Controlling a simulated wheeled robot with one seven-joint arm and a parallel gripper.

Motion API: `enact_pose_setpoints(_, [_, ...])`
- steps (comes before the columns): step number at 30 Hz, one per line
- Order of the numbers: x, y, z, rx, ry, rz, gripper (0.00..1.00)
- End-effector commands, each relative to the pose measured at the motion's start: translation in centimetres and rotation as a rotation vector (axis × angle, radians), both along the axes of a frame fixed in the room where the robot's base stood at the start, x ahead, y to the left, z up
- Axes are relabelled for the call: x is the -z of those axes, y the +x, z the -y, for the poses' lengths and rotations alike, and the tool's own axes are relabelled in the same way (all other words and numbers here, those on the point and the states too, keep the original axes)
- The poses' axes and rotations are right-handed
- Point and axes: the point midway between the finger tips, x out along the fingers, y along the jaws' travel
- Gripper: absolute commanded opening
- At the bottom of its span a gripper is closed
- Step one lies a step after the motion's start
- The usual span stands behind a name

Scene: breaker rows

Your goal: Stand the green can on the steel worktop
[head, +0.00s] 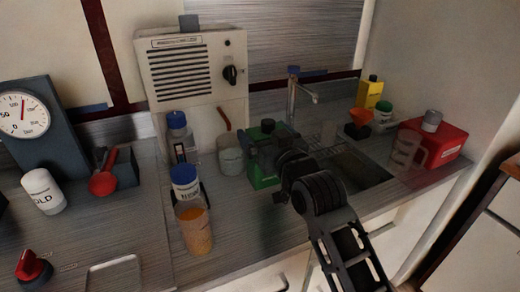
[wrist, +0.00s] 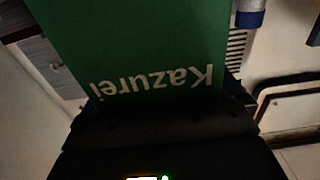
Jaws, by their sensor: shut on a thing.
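The green can (head: 262,172) is boxy, with a dark top, and looks upright in the head view. It is over the steel worktop (head: 118,225), left of the sink. In the wrist view the green can (wrist: 135,50) fills the upper middle, with white lettering "Kazurei" upside down. My gripper (head: 277,150) is shut on the green can from its right side; the fingertips are mostly hidden. I cannot tell whether the can's base touches the worktop.
A grey mug (head: 230,160) stands close left of the can. Blue-capped bottles (head: 194,225) stand further left. The sink (head: 362,172) and tap (head: 292,95) lie right, with a red box (head: 445,145) beyond. Worktop in front of the can looks clear.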

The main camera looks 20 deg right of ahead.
Motion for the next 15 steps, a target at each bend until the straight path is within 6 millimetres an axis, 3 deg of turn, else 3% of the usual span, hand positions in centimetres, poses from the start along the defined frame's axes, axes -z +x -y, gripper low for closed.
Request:
enact_pose_setpoints(5, [0.4, 0.6, -0.8, -0.002, -0.001, 0.005, 0.3])
enact_pose_setpoints(15, [4.1, 0.6, -0.8, -0.001, 0.0, 0.003, 0.3])
